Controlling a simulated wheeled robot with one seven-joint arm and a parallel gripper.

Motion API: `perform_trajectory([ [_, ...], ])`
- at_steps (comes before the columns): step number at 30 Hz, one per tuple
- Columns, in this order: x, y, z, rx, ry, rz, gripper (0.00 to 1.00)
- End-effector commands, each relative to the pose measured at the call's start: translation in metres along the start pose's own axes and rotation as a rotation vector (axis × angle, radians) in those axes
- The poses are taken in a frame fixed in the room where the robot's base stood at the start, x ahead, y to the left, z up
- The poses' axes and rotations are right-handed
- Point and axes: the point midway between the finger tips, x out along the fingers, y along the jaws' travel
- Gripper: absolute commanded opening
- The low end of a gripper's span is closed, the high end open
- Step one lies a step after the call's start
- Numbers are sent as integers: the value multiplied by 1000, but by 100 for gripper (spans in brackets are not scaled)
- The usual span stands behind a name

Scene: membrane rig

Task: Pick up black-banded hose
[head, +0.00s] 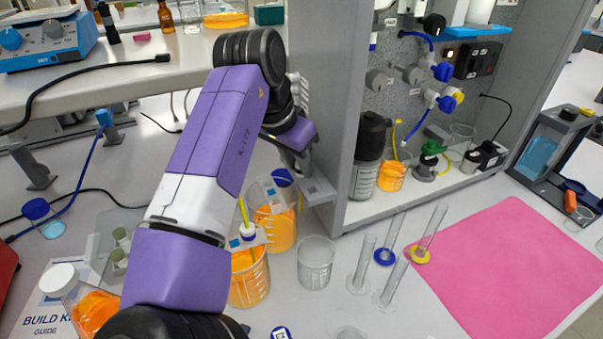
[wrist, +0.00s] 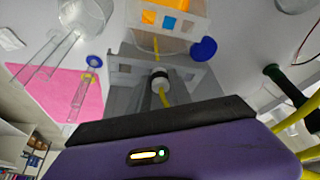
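In the wrist view, a yellow hose with a white collar and a black band (wrist: 160,80) runs between the two grey fingers of my gripper (wrist: 158,88). The fingers stand apart on either side of it, and I see no clear contact. Its upper yellow part meets the rim of a beaker with orange liquid (wrist: 165,12). In the head view, my gripper (head: 305,183) is low beside the beaker with orange liquid (head: 274,228), left of the grey cabinet wall.
A second orange beaker (head: 250,283) holds another yellow hose with a white collar (head: 247,231). An empty beaker (head: 315,263) and several glass cylinders (head: 362,265) stand to the right. The grey cabinet wall (head: 350,150) is close to my gripper.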

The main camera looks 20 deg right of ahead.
Motion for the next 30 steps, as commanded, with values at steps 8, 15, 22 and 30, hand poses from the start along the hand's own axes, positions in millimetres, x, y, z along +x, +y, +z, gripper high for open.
perform_trajectory([
  [8, 0, 0, 0, 0, 0, 0, 0],
  [15, -2, 0, -1, 0, 0, 0, 0],
  [22, -19, 0, -9, 2, 1, 0, 0],
  [30, -62, 0, -27, 2, 1, -2, 0],
])
